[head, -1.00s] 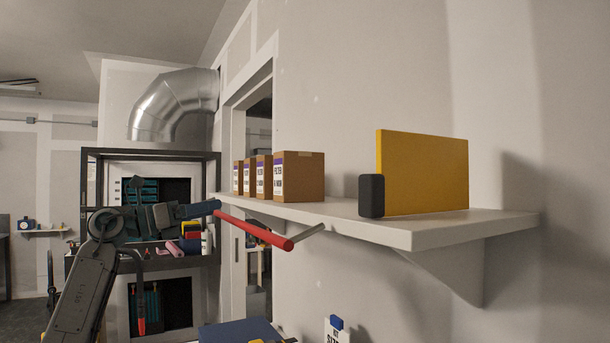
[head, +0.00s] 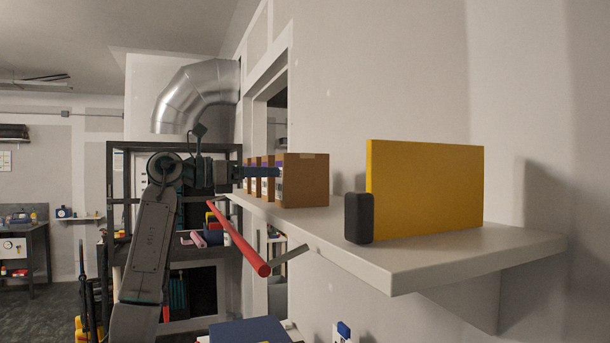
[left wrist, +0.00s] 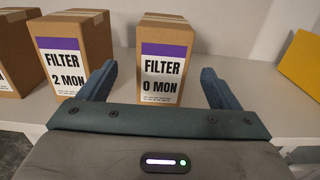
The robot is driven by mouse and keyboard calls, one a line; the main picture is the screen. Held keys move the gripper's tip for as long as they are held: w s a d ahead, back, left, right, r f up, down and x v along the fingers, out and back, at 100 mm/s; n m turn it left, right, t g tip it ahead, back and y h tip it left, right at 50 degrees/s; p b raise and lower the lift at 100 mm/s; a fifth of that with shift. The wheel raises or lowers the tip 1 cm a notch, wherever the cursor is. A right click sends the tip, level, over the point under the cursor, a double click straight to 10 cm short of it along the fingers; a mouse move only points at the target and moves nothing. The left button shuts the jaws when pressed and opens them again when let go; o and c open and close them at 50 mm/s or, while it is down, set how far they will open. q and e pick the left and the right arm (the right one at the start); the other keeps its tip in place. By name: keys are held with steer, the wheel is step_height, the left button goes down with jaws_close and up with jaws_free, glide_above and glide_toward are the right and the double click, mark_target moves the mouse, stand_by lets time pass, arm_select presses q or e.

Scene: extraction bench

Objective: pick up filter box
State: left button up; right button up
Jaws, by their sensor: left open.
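Several brown filter boxes stand in a row on a pale wall shelf (head: 430,262). The nearest filter box (head: 308,180) in the head view is upright. In the left wrist view this box (left wrist: 163,62) carries a purple-and-white label reading "FILTER 0 MON". A second box (left wrist: 75,55), labelled "FILTER 2 MON", stands to its left. My left gripper (head: 277,172) is open at the front of the boxes. In the left wrist view its fingers (left wrist: 158,85) lie to the left and right of the "0 MON" box, with gaps on both sides. My right gripper is not in view.
A yellow panel (head: 430,188) and a small dark block (head: 359,218) stand on the shelf to the right, with free shelf between them and the boxes. A red bar (head: 240,238) runs along below the shelf's front. A dark rack stands behind my left arm.

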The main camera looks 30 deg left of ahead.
mark_target(292, 175)
arm_select(q)
steer(key=shift+w+d+r, duration=0.15)
steer(key=shift+w+d, duration=0.25)
steer(key=shift+w+d+p, duration=0.25)
steer(key=shift+w+p, duration=0.05)
steer(key=p+x, duration=0.1)
steer(key=x, duration=0.1)
steer(key=p+x, duration=0.2)
steer(key=shift+w+d+f+p, duration=0.15)
steer(key=shift+d+f+p, duration=0.1)
steer(key=shift+d+p, duration=0.1)
steer(key=shift+w+d+f, duration=0.15)
steer(key=shift+w, duration=0.1)
steer(key=shift+w+d+f, duration=0.15)
steer(key=shift+d, duration=0.05)
steer(key=shift+a, duration=0.1)
steer(key=c, duration=1.2)
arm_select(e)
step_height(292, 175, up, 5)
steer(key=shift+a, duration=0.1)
